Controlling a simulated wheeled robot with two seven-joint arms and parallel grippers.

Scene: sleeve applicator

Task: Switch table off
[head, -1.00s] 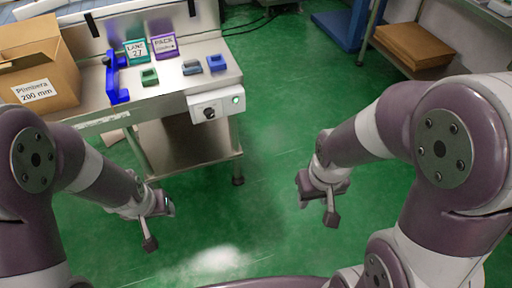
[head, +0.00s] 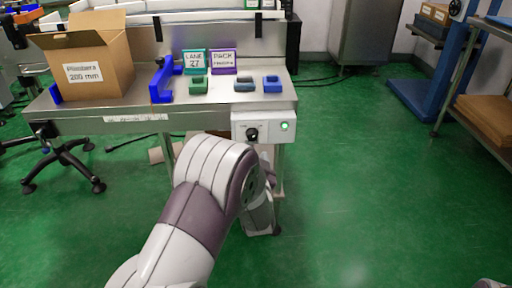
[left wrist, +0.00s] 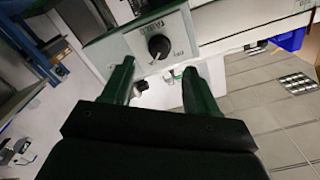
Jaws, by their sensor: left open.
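The table (head: 130,118) is a steel bench with a white control box (head: 272,139) on its front right. The box carries a black rotary knob (head: 252,134) and a lit green lamp (head: 285,126). In the left wrist view the knob (left wrist: 160,46) shows a white pointer line, beside a label that seems to read TABLE. My left gripper (left wrist: 160,78) is open and empty, its two green fingers apart, with the knob ahead between the fingertips. I see no contact. In the head view my left arm hides this gripper. My right gripper is out of view.
On the table stand an open cardboard box (head: 95,72), a blue bracket (head: 161,82), a LANE 27 sign (head: 194,62), a PACK sign (head: 223,62) and several small blocks. Shelving with brown cardboard (head: 487,118) stands at right. The green floor between is clear.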

